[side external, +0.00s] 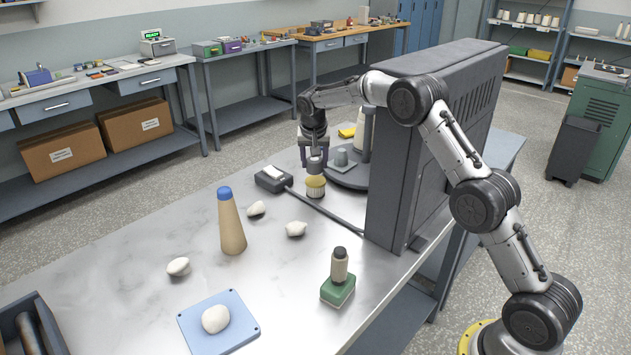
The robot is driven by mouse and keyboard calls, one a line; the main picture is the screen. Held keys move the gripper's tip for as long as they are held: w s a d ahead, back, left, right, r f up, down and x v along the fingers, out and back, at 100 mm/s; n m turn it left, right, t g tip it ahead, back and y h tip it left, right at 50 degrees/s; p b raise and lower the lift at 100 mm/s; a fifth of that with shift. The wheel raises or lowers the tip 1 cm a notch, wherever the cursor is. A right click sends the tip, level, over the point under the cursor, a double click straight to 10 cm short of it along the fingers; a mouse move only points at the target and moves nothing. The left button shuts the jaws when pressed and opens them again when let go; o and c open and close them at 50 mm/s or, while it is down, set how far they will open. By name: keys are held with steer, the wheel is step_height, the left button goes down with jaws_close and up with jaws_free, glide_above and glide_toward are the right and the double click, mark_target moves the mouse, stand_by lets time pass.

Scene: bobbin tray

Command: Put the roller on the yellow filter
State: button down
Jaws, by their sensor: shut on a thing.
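My gripper (314,156) points down over the table, left of the large dark cabinet. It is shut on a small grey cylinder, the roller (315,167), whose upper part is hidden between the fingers. Directly below is the yellow filter (316,188), a short ribbed round piece standing upright on the table. The roller's lower end is at the filter's top; I cannot tell whether they touch or a small gap is left.
A dark round stand (348,178) with a grey cone-like piece (341,157) is close right of the filter. A black box (272,179) with a cable is close left. A tan cone (231,226), white lumps (296,229), a green-based bottle (339,279) and a blue plate (244,328) stand nearer.

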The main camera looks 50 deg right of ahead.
mark_target(315, 169)
steer(key=shift+w+d+f, duration=0.15)
steer(key=shift+d+f, duration=0.25)
steer(key=shift+f, duration=1.15)
steer(key=shift+f, duration=0.15)
steer(key=shift+c, duration=1)
jaws_free()
steer(key=v, duration=1.2)
